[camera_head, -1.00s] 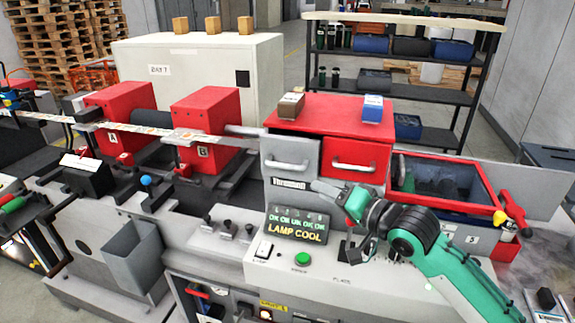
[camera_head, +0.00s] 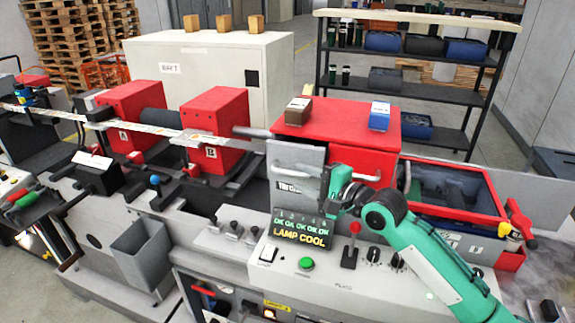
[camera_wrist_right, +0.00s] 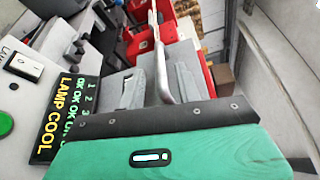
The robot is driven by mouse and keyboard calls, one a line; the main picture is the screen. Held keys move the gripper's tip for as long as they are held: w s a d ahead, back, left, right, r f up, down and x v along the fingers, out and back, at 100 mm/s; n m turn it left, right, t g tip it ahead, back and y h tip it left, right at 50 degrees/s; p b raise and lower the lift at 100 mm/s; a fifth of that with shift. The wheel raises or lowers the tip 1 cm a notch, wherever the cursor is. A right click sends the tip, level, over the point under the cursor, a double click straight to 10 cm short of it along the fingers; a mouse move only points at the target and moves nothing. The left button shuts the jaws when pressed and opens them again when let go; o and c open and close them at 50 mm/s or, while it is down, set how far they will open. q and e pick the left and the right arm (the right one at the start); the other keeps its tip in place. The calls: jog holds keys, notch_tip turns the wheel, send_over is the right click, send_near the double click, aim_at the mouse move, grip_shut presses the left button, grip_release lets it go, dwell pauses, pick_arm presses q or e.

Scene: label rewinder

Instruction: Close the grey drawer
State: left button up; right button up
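The grey drawer (camera_head: 288,158) is the left front of the red-topped cabinet, beside the red drawer (camera_head: 362,168). I cannot tell how far out it stands. My right gripper (camera_head: 325,182) is in front of the grey drawer's right part, above the lamp display. In the wrist view my right gripper (camera_wrist_right: 158,88) has its two grey fingers apart, with a silver handle bar (camera_wrist_right: 160,62) appearing between them. Whether they touch it is unclear. My left gripper is not in view.
The display reading LAMP COOL (camera_head: 303,228) and a red-knobbed lever (camera_head: 352,243) are below my right gripper. A brown box (camera_head: 298,109) and a blue box (camera_head: 380,116) stand on the cabinet top. A red-framed glass cover (camera_head: 452,188) is at the right.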

aim_at(294, 175)
jog(key=shift+p+x, duration=0.75)
jog(key=shift+x, duration=1.95)
grip_shut()
